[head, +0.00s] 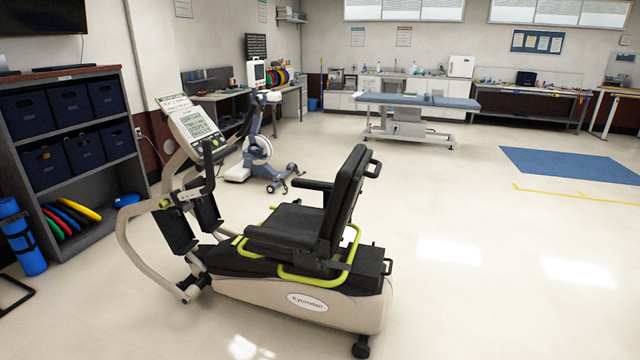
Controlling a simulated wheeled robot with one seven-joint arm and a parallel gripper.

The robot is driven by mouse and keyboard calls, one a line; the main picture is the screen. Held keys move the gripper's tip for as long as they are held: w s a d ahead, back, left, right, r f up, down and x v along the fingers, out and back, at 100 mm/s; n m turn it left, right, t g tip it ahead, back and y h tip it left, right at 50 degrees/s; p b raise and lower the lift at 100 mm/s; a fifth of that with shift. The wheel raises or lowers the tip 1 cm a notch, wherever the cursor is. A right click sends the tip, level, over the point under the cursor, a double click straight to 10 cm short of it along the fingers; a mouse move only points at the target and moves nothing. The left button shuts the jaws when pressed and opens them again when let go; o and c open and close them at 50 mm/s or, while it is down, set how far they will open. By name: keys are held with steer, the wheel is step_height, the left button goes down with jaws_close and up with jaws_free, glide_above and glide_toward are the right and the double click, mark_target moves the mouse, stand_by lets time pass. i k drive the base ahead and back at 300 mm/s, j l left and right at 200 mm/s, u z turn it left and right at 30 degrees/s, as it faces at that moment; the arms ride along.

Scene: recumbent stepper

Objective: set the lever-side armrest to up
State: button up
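The recumbent stepper (290,295) stands in the middle foreground, side-on, its console to the left. Its black seat (290,222) has an upright backrest (345,200). One black armrest (313,185) points forward from the backrest, roughly level, on the side away from me. Yellow-green bars (318,280) run low along the seat's sides. I cannot tell which of them is the lever. My gripper is not in view.
The stepper's console (192,125) and arm handles stand left of the seat. A shelf with bins (70,150) and a blue roll (20,240) are at left. An exercise bike (260,150) and treatment table (415,102) stand behind. Floor (500,280) to the right is clear.

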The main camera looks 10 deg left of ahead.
mark_target(297, 182)
steer(key=i+l+z, duration=0.4)
steer(key=i, duration=0.55)
steer(key=i+j+z, duration=0.1)
steer(key=i+z, duration=0.35)
steer(key=i, duration=0.5)
steer(key=i+u, duration=0.1)
steer(key=i, duration=0.85)
steer(key=i+l+u, duration=0.1)
steer(key=i, duration=0.9)
steer(key=i+u, duration=0.2)
steer(key=i, duration=0.35)
steer(key=i+u, duration=0.2)
steer(key=i, duration=0.35)
steer(key=i+l+u, duration=0.2)
steer(key=i, duration=0.35)
steer(key=i+u, duration=0.55)
steer(key=u, duration=0.3)
steer(key=i+l+u, duration=0.2)
steer(key=u, duration=0.2)
steer(key=i+l+u, duration=0.3)
steer(key=u, duration=0.15)
steer(key=i+l+u, duration=0.2)
steer(key=u, duration=0.25)
steer(key=i+l+u, duration=0.25)
steer(key=u, duration=0.15)
steer(key=i+l+u, duration=0.25)
steer(key=u, duration=0.2)
steer(key=i+l+u, duration=0.1)
steer(key=l+u, duration=0.35)
